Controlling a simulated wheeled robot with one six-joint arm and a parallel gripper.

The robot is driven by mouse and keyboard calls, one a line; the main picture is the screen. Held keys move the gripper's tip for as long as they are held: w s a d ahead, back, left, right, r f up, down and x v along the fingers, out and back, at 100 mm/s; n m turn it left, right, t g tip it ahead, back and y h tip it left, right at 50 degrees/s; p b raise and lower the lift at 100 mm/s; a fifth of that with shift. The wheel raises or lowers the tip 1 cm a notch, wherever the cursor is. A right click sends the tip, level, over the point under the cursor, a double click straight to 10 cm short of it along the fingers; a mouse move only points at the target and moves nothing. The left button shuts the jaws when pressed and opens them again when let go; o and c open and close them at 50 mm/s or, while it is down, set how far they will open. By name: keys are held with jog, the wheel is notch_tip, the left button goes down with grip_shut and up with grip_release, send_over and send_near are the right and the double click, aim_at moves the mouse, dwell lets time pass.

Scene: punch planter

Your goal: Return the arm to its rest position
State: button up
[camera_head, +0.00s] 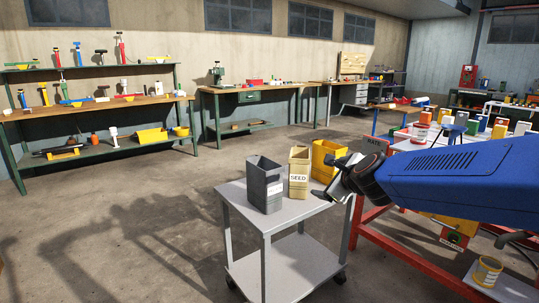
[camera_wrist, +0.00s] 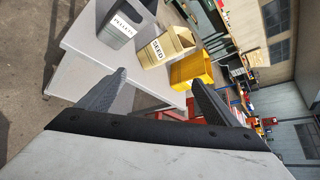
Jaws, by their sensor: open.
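My gripper (camera_wrist: 158,92) shows in the wrist view with its two dark fingers spread wide apart and nothing between them. In the head view my gripper (camera_head: 340,175) is at the end of my blue arm, at the right edge of the grey cart (camera_head: 240,205), beside the yellow bin. The cart holds a grey box (camera_head: 264,187), a tan box marked SEED (camera_head: 299,177) and a yellow bin (camera_head: 322,158). The wrist view shows the same grey box (camera_wrist: 122,22), tan box (camera_wrist: 166,47) and yellow bin (camera_wrist: 190,72), all beyond the fingers.
A red-framed table (camera_head: 385,240) with many small items stands under and behind my arm at the right. A green shelf (camera_head: 90,100) and workbenches (camera_head: 250,90) line the back wall. The floor (camera_head: 120,240) left of the cart is clear.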

jog(key=s+d+f+n+g, duration=0.2)
jog(key=s+d+f+n, duration=0.1)
jog(key=s+n, duration=0.5)
jog(key=s+d+f+n+g+h, duration=0.1)
jog(key=s+d+f+n+g, duration=0.2)
jog(key=s, duration=1.2)
jog(key=s+d+f+n+g+h, duration=0.1)
jog(key=s+d+f+n+g, duration=0.2)
jog(key=s+n, duration=0.9)
notch_tip(320, 180, down, 4)
jog(key=shift+s+d+f+n, duration=0.15)
jog(key=shift+s+d+n, duration=0.05)
jog(key=shift+d+n, duration=0.75)
